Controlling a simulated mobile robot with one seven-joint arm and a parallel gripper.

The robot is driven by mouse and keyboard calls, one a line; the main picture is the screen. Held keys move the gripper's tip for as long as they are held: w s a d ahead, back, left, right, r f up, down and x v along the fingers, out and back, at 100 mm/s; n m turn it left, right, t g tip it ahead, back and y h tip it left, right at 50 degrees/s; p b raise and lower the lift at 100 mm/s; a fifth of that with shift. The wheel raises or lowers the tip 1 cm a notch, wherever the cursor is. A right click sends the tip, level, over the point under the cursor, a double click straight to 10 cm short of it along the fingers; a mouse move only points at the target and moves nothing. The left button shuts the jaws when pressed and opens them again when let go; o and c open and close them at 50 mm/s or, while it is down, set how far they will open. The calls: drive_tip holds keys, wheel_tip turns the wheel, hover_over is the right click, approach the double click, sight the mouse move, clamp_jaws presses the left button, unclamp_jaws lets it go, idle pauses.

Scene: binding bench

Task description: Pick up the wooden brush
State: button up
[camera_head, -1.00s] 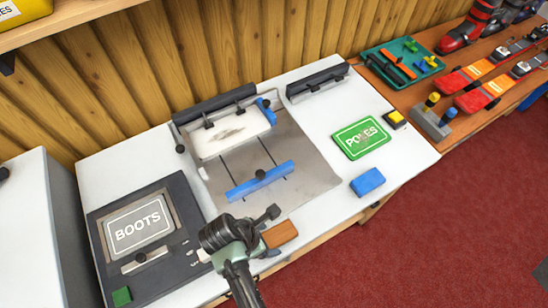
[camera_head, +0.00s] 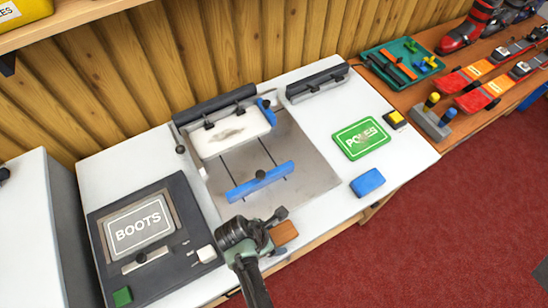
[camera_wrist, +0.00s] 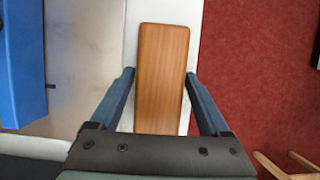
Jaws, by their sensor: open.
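The wooden brush shows as a brown wooden block (camera_head: 284,233) near the front edge of the white bench. In the wrist view the wooden brush (camera_wrist: 161,75) lies lengthwise between the two fingers, with its far end reaching beyond the fingertips. My gripper (camera_wrist: 160,75) is open, one finger on each side of the brush, with a gap visible on both sides. In the head view my gripper (camera_head: 275,222) is over the front of the bench beside the brush and hides part of it. I cannot tell the height of the fingers over the bench.
A metal plate with a blue bar (camera_head: 260,181) lies behind the brush. A dark BOOTS panel (camera_head: 150,240) is at left. A blue block (camera_head: 367,182) and a green POLES sign (camera_head: 362,139) lie at right. The bench front between brush and blue block is clear.

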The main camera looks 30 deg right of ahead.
sight(274, 237)
drive_tip(key=shift+f, duration=0.1)
drive_tip(key=c, duration=1.2)
drive_tip(key=shift+c, duration=0.2)
wheel_tip(274, 237, up, 10)
drive_tip(key=shift+r, duration=0.2)
